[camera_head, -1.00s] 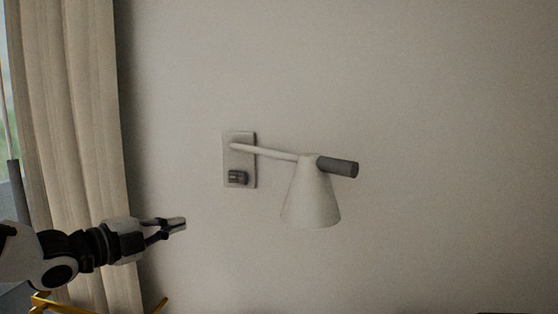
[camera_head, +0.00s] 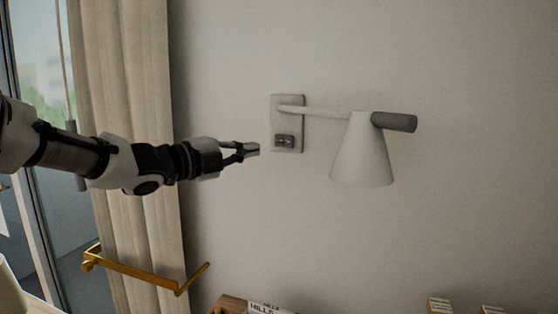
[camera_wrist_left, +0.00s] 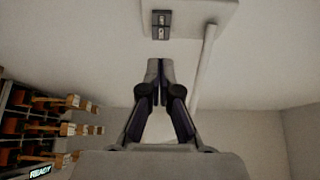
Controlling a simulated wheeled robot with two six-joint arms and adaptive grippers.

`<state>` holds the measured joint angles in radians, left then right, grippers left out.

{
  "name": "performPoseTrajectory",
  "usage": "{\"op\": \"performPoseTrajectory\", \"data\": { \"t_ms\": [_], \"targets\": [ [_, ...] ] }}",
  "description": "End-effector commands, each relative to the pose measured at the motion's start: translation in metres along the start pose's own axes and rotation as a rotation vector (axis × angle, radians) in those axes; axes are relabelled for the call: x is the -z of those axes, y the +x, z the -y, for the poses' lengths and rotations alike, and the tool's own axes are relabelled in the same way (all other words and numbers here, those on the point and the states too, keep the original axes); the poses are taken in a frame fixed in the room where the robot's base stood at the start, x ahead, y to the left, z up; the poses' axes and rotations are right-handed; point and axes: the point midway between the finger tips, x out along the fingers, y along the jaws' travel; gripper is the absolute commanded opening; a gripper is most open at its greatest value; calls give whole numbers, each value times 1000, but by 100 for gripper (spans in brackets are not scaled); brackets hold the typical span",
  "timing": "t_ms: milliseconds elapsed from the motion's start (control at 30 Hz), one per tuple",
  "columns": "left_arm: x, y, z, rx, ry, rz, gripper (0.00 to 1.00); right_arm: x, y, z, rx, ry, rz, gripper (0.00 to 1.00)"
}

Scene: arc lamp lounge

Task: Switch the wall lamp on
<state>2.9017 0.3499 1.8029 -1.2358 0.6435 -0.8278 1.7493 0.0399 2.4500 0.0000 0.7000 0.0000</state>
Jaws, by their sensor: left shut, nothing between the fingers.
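The wall lamp has a white cone shade (camera_head: 363,155), a thin arm, a grey cylinder (camera_head: 394,122) at its top and a pale wall plate (camera_head: 288,103). A small dark switch (camera_head: 285,141) sits low on the plate. My left gripper (camera_head: 254,149) is shut and empty, just left of the switch in the head view, apart from it as far as I can tell. In the left wrist view, the shut fingertips (camera_wrist_left: 156,64) point at the switch (camera_wrist_left: 161,25) on the plate (camera_wrist_left: 200,12), with a small gap. The shade shows no glow. My right gripper is not in view.
A beige curtain (camera_head: 130,120) and a window (camera_head: 35,60) are at the left. A gold rail (camera_head: 140,272) stands below my left arm. Books (camera_head: 268,308) and a wooden edge show at the bottom. The wall around the lamp is clear.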

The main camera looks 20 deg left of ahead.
Motion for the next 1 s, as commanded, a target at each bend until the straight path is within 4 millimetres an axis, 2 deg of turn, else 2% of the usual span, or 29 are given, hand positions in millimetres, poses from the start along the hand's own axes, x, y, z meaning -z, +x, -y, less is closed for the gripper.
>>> {"op": "performPoseTrajectory", "data": {
  "t_ms": [33,200,400,533,867,1000],
  "targets": [
    [0,12,5,-7,2,0,0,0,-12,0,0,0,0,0],
    [0,49,5,-5,-1,-1,0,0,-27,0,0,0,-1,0],
    [0,79,5,-2,-1,0,0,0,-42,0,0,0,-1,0],
    [0,86,3,0,0,0,0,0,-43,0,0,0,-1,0],
    [0,87,2,0,-1,2,0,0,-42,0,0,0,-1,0],
    [-2,100,2,-3,2,14,0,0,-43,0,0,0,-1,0]
  ]
}}
